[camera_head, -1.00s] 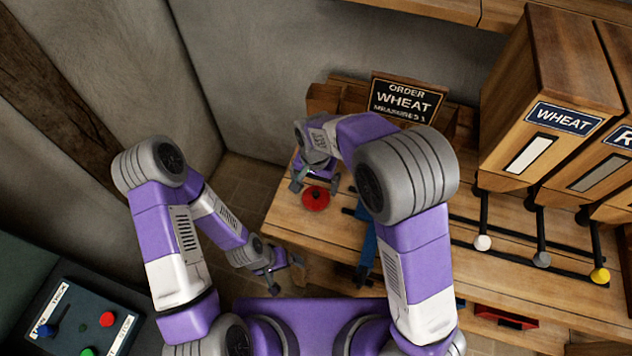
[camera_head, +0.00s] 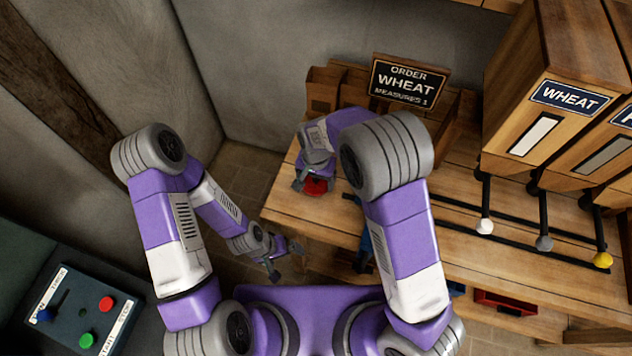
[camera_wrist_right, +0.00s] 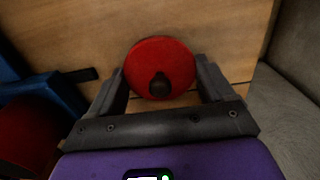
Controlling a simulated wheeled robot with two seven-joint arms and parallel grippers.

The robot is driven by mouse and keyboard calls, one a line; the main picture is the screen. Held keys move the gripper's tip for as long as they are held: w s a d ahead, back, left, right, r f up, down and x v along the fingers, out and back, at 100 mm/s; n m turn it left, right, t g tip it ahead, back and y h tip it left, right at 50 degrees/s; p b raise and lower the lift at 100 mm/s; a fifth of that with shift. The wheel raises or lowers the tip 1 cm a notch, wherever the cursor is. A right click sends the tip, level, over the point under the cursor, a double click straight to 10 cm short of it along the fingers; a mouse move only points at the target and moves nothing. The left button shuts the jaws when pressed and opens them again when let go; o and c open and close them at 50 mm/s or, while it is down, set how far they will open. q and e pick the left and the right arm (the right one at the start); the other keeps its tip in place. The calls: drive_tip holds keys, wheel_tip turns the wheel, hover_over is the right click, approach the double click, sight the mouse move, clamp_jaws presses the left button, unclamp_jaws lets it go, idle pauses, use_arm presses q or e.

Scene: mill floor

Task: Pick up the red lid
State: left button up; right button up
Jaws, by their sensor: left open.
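The red lid (camera_head: 317,187) lies on the wooden table near its left edge. It also shows in the right wrist view (camera_wrist_right: 148,56) as a round red disc with a dark knob. My right gripper (camera_head: 312,190) is over the lid and partly hides it in the head view. In the wrist view its two fingers (camera_wrist_right: 160,82) stand apart on either side of the lid, with the knob between them. I see no grip on it. My left gripper (camera_head: 285,260) is open and empty, low beside the table's left edge.
A blue object (camera_head: 363,248) stands right of the lid, partly behind my right arm. The order sign (camera_head: 407,82) and wooden boxes stand at the back. The wheat bin (camera_head: 545,110) and levers are at right. A button panel (camera_head: 80,310) is at lower left.

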drive_tip(key=shift+c, duration=1.2)
drive_tip(key=shift+r, duration=0.15)
